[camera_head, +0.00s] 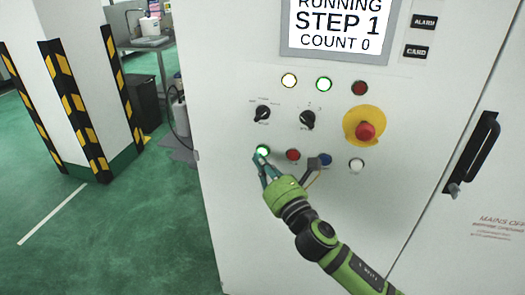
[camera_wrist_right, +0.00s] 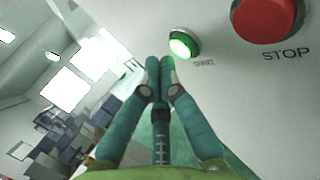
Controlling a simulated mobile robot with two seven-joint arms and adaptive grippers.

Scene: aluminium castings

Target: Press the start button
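The start button is the lit green button (camera_head: 262,151) at the left end of the lower row on the cabinet panel. It also shows glowing in the right wrist view (camera_wrist_right: 184,45), with a label under it that is too blurred to read. My right gripper (camera_head: 264,163) has its fingertips just at the lower edge of this button in the head view. In the right wrist view its two fingers (camera_wrist_right: 160,68) are together with nothing between them, just below and left of the button. Whether they touch it I cannot tell. My left gripper is not in view.
A red STOP button (camera_wrist_right: 268,18) sits right of the green one. A blue button (camera_head: 325,160), a white button (camera_head: 356,165), two black knobs and a red emergency knob (camera_head: 366,131) on yellow are close by. The screen (camera_head: 338,28) reads RUNNING, STEP 1, COUNT 0.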

